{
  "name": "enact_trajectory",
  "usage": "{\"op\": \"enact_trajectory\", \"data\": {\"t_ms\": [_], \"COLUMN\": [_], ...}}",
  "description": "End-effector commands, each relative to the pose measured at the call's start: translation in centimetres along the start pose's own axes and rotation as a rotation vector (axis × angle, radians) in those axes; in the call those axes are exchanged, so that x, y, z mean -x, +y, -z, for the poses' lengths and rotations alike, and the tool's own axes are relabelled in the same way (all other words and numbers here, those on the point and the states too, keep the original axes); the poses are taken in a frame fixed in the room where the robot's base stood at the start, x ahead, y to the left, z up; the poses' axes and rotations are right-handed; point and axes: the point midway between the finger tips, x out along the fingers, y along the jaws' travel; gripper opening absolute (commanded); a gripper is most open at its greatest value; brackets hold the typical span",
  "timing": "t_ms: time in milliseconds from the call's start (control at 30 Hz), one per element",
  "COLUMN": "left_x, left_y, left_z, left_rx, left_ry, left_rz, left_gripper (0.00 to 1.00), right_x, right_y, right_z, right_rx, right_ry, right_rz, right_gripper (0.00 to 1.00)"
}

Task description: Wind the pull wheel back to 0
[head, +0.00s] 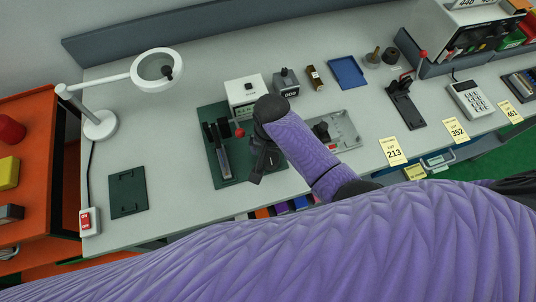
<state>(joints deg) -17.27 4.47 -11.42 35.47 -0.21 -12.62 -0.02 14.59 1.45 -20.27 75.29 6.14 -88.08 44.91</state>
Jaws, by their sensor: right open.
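My right gripper (260,172) hangs over the right edge of a dark green base plate (214,164), with its dark fingers pointing down. It is open, and I see nothing held between the fingers. The plate carries black upright parts (217,143) and a small red knob (239,132). A white box with a small display (246,94) stands just behind. I cannot clearly make out the pull wheel or its reading; my right wrist and forearm hide part of this area. My left gripper is not in view.
A grey plate with a black knob (342,131) lies right of my forearm. A white ring lamp (157,70) stands at left, near a flat dark green plate (128,192). A blue tray (347,72) and a calculator (469,98) are further right. Bare tabletop lies left of the base plate.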

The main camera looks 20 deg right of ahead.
Motion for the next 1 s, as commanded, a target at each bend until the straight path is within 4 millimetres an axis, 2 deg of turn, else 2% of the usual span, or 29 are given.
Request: {"op": "enact_trajectory", "data": {"t_ms": [33,200,500,900,1000], "left_x": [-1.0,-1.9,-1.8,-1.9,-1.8], "left_y": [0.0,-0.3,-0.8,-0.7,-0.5], "left_z": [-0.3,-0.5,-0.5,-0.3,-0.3], "left_rx": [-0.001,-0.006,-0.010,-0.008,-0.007], "left_ry": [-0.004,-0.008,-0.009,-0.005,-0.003], "left_rz": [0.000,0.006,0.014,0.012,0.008], "left_gripper": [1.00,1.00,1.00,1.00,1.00], "right_x": [-1.6,-3.8,-4.0,-4.0,-4.0], "right_y": [0.0,0.0,0.0,0.0,0.0], "right_z": [0.0,0.0,0.0,0.0,0.0], "right_rx": [0.000,0.001,0.001,0.001,0.004], "right_ry": [-0.002,0.000,0.001,0.001,0.001], "right_rz": [-0.002,0.000,0.001,0.000,0.000], "right_gripper": [1.00,1.00,1.00,0.16,0.16]}}
